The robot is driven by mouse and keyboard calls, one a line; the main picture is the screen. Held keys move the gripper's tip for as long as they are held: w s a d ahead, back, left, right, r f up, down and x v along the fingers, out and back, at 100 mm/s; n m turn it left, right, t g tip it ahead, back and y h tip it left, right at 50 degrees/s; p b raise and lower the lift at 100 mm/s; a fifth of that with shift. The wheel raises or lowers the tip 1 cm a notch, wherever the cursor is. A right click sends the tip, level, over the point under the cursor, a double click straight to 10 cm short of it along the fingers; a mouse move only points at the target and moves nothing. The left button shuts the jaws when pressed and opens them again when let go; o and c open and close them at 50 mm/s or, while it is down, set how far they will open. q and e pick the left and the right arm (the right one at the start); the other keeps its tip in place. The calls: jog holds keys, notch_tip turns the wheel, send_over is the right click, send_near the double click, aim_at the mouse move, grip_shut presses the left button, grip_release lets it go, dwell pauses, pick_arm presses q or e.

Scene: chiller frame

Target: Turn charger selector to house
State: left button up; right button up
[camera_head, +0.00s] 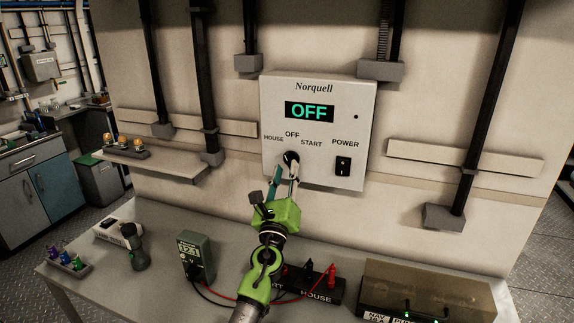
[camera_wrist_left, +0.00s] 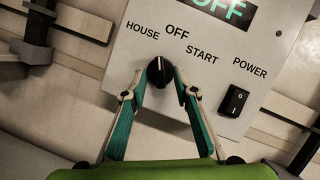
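The charger selector is a round black knob (camera_head: 291,157) on the front of the white Norquell box (camera_head: 375,95), below the labels HOUSE, OFF and START. In the left wrist view the knob (camera_wrist_left: 159,72) has a pale pointer mark toward OFF. The display (camera_head: 309,111) reads OFF in green. My left gripper (camera_head: 286,172) is at the knob. In the left wrist view its two fingertips (camera_wrist_left: 158,76) stand apart, one on each side of the knob, with narrow gaps seeming to show; contact is hard to tell. My right gripper is out of view.
A black power switch (camera_head: 343,166) sits right of the knob. Below, the bench holds a green meter (camera_head: 195,256) with red and black leads, a terminal block (camera_head: 318,287) and a clear-covered box (camera_head: 428,290). A small shelf (camera_head: 165,167) juts out at left.

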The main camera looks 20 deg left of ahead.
aim_at(290, 160)
pick_arm(q)
jog(key=shift+x, duration=1.4)
jog(key=shift+c, duration=0.4)
grip_shut()
jog(key=shift+r+n+g+y+p, duration=0.1)
jog(key=shift+n+g+y+p, duration=0.4)
jog(key=shift+n, duration=0.6)
jog(key=n+y, duration=0.1)
jog(key=n, duration=0.2)
jog(key=shift+g, duration=0.3)
